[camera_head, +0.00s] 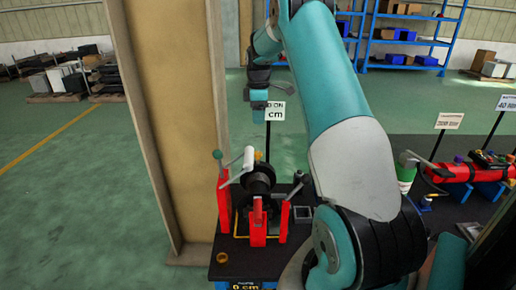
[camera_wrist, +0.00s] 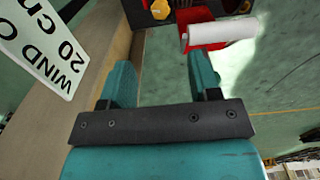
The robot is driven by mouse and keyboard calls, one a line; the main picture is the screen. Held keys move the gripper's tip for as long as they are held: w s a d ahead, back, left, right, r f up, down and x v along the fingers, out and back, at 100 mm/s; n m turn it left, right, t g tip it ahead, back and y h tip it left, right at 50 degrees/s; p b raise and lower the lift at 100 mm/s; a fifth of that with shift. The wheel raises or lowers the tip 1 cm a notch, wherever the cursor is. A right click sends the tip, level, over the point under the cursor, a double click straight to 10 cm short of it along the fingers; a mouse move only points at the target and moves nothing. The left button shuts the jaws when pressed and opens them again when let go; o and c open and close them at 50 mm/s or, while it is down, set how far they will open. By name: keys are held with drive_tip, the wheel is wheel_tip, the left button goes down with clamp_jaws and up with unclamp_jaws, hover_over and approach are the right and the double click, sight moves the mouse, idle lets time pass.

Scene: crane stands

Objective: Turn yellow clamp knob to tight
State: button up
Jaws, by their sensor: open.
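In the wrist view a yellow knob (camera_wrist: 160,9) shows at the top edge, partly cut off, just beyond the space between my fingers. I take it for the clamp knob; its setting cannot be read. In the head view I cannot make the knob out on the winch stand (camera_head: 257,222), which has red posts and a black drum. My gripper (camera_head: 258,104) hangs above and behind the stand. In the wrist view my gripper (camera_wrist: 161,72) has its two teal fingers wide apart with nothing between them.
A white crank handle (camera_head: 249,158) stands on the winch; it also shows in the wrist view (camera_wrist: 220,31) near my right finger. A sign (camera_head: 275,111) stands behind the stand. A tan pillar (camera_head: 165,110) rises to the left. A brass ring (camera_head: 222,257) lies in front.

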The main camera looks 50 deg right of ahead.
sight(258, 153)
wheel_tip(258, 153, down, 15)
drive_tip(key=p, duration=0.5)
drive_tip(key=shift+r, duration=0.1)
drive_tip(key=c, duration=0.9)
